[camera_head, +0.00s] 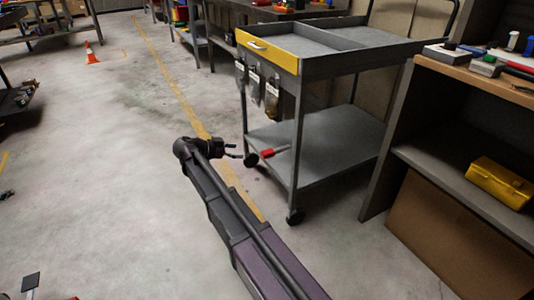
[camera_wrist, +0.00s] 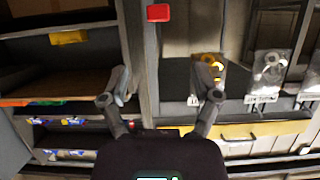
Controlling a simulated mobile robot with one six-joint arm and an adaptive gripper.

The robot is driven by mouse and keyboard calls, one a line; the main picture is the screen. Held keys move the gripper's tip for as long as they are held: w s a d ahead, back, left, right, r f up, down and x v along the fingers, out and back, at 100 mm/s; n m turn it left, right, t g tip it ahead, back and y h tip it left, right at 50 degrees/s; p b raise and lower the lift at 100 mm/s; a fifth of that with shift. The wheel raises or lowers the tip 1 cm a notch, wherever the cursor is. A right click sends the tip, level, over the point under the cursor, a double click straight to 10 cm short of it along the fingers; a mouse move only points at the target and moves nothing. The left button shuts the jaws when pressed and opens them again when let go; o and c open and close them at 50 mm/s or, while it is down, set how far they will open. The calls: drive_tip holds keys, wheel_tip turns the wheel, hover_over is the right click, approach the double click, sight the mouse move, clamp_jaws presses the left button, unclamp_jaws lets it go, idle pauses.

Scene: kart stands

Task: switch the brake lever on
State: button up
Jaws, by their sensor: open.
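A grey cart (camera_head: 365,141) with a yellow drawer front stands right of my gripper. A small red piece (camera_head: 274,152), likely the brake lever, sits at the left edge of its lower shelf, above a dark caster. What looks like the same red piece (camera_wrist: 158,12) shows at the top of the wrist view. My gripper (camera_head: 238,151) is open and empty, just left of the red piece and apart from it. In the wrist view, my gripper (camera_wrist: 161,82) has its fingers spread wide, with the red piece beyond them. I cannot tell the lever's setting.
Several clear bags (camera_head: 272,97) hang on the cart's left end. A shelving unit (camera_head: 393,140) stands close at the right, with a yellow case (camera_head: 499,182) on it. An orange cone (camera_head: 92,54) stands far left.

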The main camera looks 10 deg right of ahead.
sight(265, 152)
drive_tip(key=b+x, duration=0.5)
drive_tip(key=x, duration=0.8)
drive_tip(key=shift+d+f, duration=0.1)
drive_tip(key=shift+f, duration=0.05)
